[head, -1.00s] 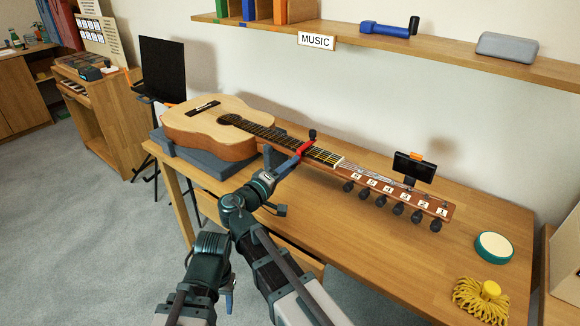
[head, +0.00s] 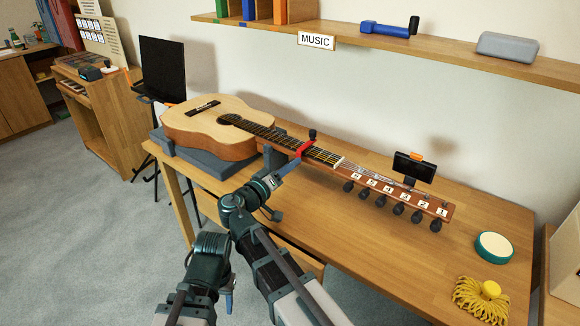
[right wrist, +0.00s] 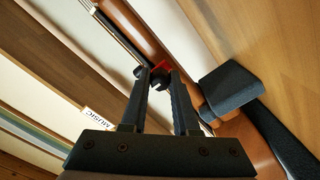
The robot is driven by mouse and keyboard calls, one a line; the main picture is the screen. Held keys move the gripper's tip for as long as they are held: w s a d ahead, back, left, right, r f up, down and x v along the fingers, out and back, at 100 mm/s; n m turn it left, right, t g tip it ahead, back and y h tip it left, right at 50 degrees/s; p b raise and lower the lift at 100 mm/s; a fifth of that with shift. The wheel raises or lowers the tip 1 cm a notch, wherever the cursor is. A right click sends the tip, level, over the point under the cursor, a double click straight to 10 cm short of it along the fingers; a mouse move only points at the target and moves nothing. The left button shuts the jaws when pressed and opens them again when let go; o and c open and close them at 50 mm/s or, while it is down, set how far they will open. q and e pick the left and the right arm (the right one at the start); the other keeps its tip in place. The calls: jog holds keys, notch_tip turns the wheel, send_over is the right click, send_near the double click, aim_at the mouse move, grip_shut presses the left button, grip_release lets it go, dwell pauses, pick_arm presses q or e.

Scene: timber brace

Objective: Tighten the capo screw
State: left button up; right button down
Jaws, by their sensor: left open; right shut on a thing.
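The guitar (head: 215,124) lies on the table, its neck pointing right. A red capo (head: 305,148) sits across the neck; a bit of its red also shows in the right wrist view (right wrist: 163,66). A black knob (head: 312,134) stands on the capo's far side. My right gripper (head: 296,159) reaches the near side of the capo. In the right wrist view its fingertips (right wrist: 160,78) are shut on a dark knob, the capo screw (right wrist: 159,82), just by the red part. My left gripper (head: 228,296) is low in front of the table, away from the guitar, its fingers hard to make out.
A grey neck rest (head: 272,158) supports the neck, close to my right gripper; it looms large in the right wrist view (right wrist: 230,88). A tuner (head: 414,167) is on the headstock. A round tin (head: 494,247) and yellow cord (head: 480,298) lie at the right.

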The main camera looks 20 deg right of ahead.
jog(key=c, duration=0.7)
grip_release()
jog(key=shift+o, duration=0.2)
pick_arm(q)
jog(key=shift+a, duration=0.15)
pick_arm(e)
jog(key=shift+a, duration=0.1)
